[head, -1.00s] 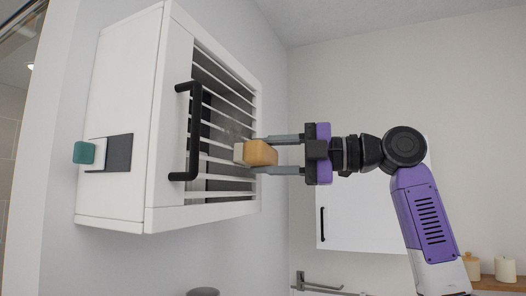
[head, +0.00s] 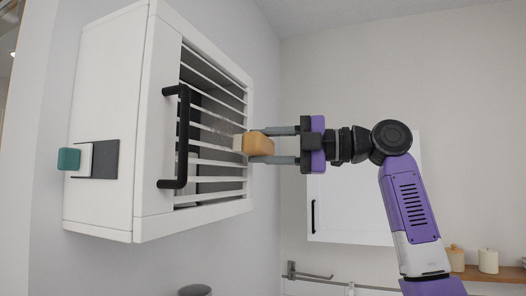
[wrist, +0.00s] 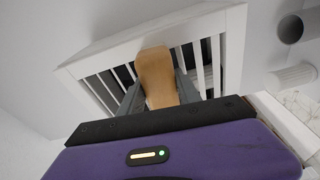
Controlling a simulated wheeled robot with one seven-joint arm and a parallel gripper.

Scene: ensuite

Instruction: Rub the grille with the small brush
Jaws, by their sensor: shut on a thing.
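The grille (head: 222,100) is a set of white slats on the front of a white wall box, with a grey smudge visible behind or on the slats near the brush. It also shows in the wrist view (wrist: 203,62). The small brush (head: 258,144) has a tan wooden body and a pale bristle end that faces the slats. Its tan back fills the middle of the wrist view (wrist: 157,78). My gripper (head: 272,145) is shut on the brush and holds it level in front of the grille. The bristles are at or very near the slats; I cannot tell whether they touch.
A black bar handle (head: 183,137) stands out from the box front, left of the brush. A teal block (head: 69,159) juts from the box's left side. A white cabinet (head: 350,205) hangs on the back wall. Candles (head: 488,261) stand on a shelf at lower right.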

